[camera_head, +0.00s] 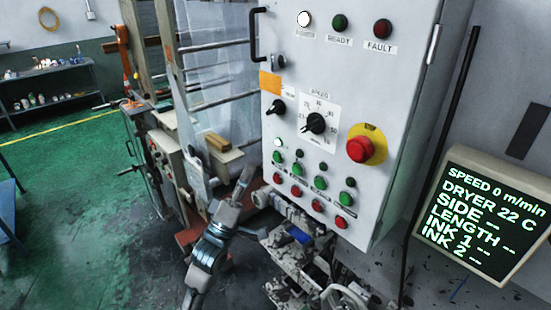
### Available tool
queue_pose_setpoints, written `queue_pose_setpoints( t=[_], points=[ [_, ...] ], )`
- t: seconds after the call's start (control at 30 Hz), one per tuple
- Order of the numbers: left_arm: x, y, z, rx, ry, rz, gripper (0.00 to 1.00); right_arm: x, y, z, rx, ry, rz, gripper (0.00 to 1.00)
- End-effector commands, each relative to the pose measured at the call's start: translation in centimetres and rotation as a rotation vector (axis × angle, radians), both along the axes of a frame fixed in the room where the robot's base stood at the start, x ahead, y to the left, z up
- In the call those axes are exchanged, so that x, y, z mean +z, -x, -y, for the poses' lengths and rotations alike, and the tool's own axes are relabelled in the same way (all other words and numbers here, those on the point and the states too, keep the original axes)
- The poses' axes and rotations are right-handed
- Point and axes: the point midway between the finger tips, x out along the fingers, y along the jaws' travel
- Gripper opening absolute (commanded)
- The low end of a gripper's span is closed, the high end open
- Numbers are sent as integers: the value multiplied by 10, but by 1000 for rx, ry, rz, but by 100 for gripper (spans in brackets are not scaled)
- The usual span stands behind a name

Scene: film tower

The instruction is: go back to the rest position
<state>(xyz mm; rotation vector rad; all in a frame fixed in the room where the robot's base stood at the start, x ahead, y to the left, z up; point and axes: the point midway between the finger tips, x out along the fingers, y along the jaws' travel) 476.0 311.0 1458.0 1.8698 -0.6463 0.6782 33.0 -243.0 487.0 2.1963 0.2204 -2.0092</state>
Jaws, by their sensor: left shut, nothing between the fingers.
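My left gripper (245,178) is in the lower middle of the head view, its arm rising from the bottom edge. Its fingers are together and point up, with nothing seen between them. It appears just left of the lower left edge of the grey control cabinet (390,90) and overlaps the machine behind; whether it touches anything cannot be told. My right gripper is not in the picture.
The cabinet carries lamps, a black speed knob (316,123), a red stop button (359,150) and rows of green and red buttons. A screen (487,213) reads SPEED 0 m/min. Machine parts (300,240) crowd below. Green floor (70,220) is open at left.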

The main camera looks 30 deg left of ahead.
Motion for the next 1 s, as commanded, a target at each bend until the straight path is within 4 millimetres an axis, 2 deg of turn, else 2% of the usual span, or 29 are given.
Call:
queue_pose_setpoints(
  t=[0.37,0.47,0.53,0.57,0.67,0.7,0.77,0.8,0.87,0.9,0.97,1.0],
  points=[
    [-1,-1,0,0,0,-1,0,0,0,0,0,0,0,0],
    [-13,-11,-3,16,-4,-29,0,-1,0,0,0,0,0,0],
    [-36,-28,-8,45,-13,-81,0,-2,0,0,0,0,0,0],
    [-50,-38,-10,62,-21,-111,0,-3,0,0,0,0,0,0],
    [-114,-76,-20,131,-62,-242,0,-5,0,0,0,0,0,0],
    [-146,-90,-23,158,-84,-301,0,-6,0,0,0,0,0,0],
    [-194,-107,-27,197,-125,-391,0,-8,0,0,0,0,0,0],
    [-227,-117,-30,219,-154,-449,0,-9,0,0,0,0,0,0],
    [-278,-126,-31,247,-201,-536,0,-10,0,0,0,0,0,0],
    [-311,-130,-32,265,-235,-593,0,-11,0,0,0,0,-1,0],
    [-362,-133,-32,284,-288,-678,0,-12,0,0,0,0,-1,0],
    [-396,-132,-32,293,-325,-733,0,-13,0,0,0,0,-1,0]
  ],
)
